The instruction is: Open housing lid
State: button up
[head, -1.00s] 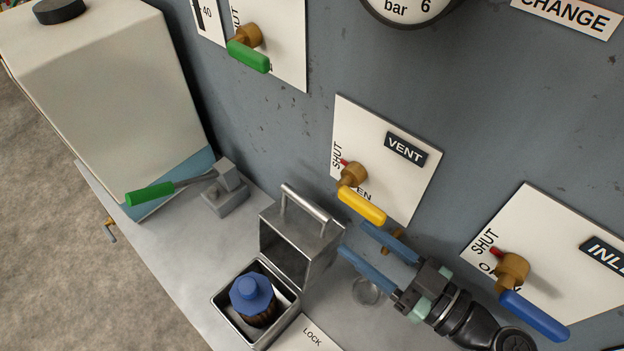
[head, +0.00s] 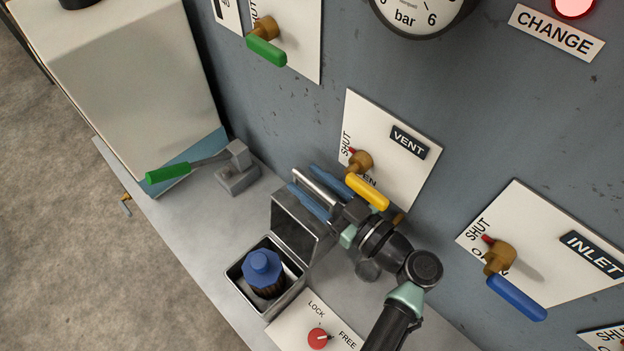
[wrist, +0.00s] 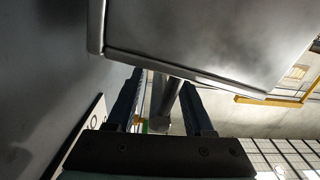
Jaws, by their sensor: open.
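The metal housing (head: 240,287) is an open box on the bench with a blue-capped cartridge (head: 263,268) in it. Its lid (head: 298,228) stands raised, hinged up at the back of the box. The bar handle (head: 318,186) is on the lid's outer side. My gripper (head: 303,180) is open, its blue fingers on either side of the handle. In the wrist view the lid (wrist: 200,40) fills the top and the handle (wrist: 172,95) lies between the fingers. I cannot tell whether the fingers touch it.
The yellow VENT lever (head: 367,192) is close beside my gripper. A red knob (head: 318,338) on a LOCK/FREE plate sits in front, its mark toward FREE. A green-handled lever (head: 168,173) stands left. The blue INLET lever (head: 517,298) is right.

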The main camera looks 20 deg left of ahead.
grip_shut()
dwell(1.4)
